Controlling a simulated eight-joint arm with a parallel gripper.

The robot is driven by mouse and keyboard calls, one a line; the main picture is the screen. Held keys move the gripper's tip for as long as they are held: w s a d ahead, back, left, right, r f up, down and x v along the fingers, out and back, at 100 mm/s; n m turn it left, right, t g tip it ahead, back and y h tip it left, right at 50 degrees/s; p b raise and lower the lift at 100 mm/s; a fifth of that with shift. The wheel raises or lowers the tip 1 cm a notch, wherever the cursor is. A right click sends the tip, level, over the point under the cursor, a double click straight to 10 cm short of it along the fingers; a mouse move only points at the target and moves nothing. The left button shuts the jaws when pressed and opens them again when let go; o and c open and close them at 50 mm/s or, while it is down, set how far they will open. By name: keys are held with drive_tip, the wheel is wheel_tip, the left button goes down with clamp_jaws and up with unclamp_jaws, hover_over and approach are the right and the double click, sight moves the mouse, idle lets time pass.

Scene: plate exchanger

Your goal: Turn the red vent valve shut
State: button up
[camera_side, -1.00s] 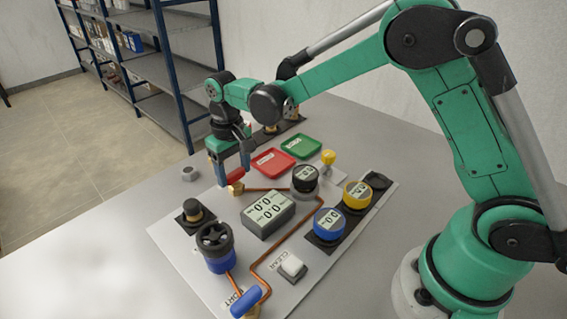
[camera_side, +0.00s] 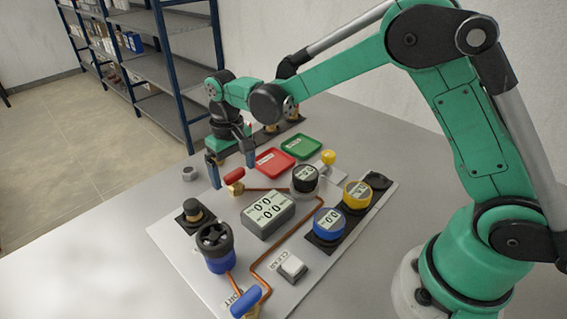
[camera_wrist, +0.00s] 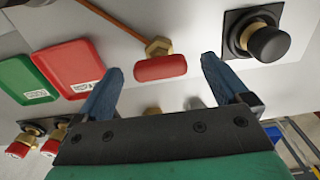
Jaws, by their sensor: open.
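The red vent valve (camera_side: 234,176) has a red bar handle on a brass body, at the end of a copper pipe on the grey panel. In the wrist view the red handle (camera_wrist: 160,67) lies crosswise, with the brass nut just beyond it. My gripper (camera_side: 233,170) is open above the panel's far left part. In the wrist view its two blue fingers (camera_wrist: 163,66) stand apart on either side of the handle, with a clear gap at each end. Neither finger appears to touch it.
A red tray (camera_side: 271,161) and a green tray (camera_side: 302,146) lie behind the valve. A black-capped brass fitting (camera_wrist: 268,42) is right of the fingers in the wrist view. A grey display box (camera_side: 267,214) and a blue canister with a black handwheel (camera_side: 216,247) stand nearer the side camera.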

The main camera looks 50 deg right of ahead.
sight(235, 172)
drive_tip(key=shift+r, duration=2.75)
drive_tip(key=shift+s+r, duration=0.1)
drive_tip(key=shift+r, duration=0.05)
drive_tip(key=s+d+r+t, duration=0.2)
drive_tip(key=s+t, duration=0.1)
drive_tip(key=s, duration=0.3)
drive_tip(key=s+d+r+t, duration=0.1)
drive_tip(key=s+d+t, duration=0.2)
drive_tip(key=s, duration=0.4)
drive_tip(key=shift+s+d+r+t, duration=0.3)
drive_tip(key=shift+r+t, duration=0.1)
drive_tip(key=shift+t, duration=0.2)
